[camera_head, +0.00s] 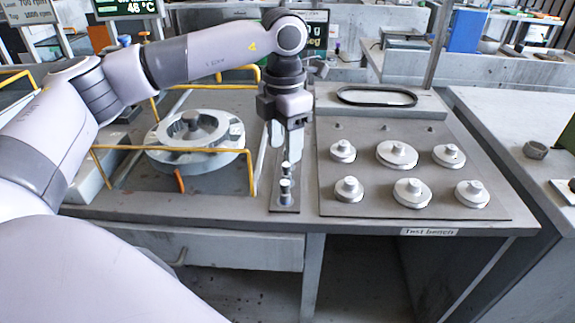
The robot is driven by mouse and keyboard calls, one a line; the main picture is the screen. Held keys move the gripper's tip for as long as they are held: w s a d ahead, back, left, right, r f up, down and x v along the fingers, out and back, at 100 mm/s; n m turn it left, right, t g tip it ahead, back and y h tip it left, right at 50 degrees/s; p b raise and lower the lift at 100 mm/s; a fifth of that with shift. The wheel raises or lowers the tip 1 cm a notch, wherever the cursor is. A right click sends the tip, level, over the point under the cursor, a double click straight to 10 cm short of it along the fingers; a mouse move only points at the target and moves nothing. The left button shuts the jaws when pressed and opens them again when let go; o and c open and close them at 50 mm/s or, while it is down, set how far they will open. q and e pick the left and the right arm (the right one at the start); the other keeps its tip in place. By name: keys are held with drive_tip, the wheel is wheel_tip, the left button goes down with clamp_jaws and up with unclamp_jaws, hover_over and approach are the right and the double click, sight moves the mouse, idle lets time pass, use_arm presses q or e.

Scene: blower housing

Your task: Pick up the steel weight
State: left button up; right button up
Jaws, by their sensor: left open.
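My left gripper (285,140) points down over a narrow strip (284,206) on the test bench. It is open, and I see nothing between its fingers. Small shiny steel weights stand in a row on the strip; the nearer one (285,187) is just below the gripper in the picture. Another small weight (286,169) stands behind it, closer to the fingertips. I cannot tell whether a finger touches it. The gripper hides the far part of the strip. My right gripper is not in view.
Left of the strip, a round metal housing (228,135) sits inside a yellow rail (215,151). To the right, a grey plate (376,172) carries several round metal discs with knobs, such as one (397,154). A dark oval ring (376,97) lies behind them.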

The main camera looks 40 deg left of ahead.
sight(287, 170)
use_arm(q)
drive_tip(key=shift+w+d+f+p, duration=0.1)
drive_tip(key=shift+f+p, duration=0.15)
drive_tip(key=shift+f, duration=1.5)
drive_tip(key=shift+w+f+p, duration=0.1)
drive_tip(key=shift+f+p, duration=0.1)
drive_tip(key=shift+f, duration=1.55)
clamp_jaws()
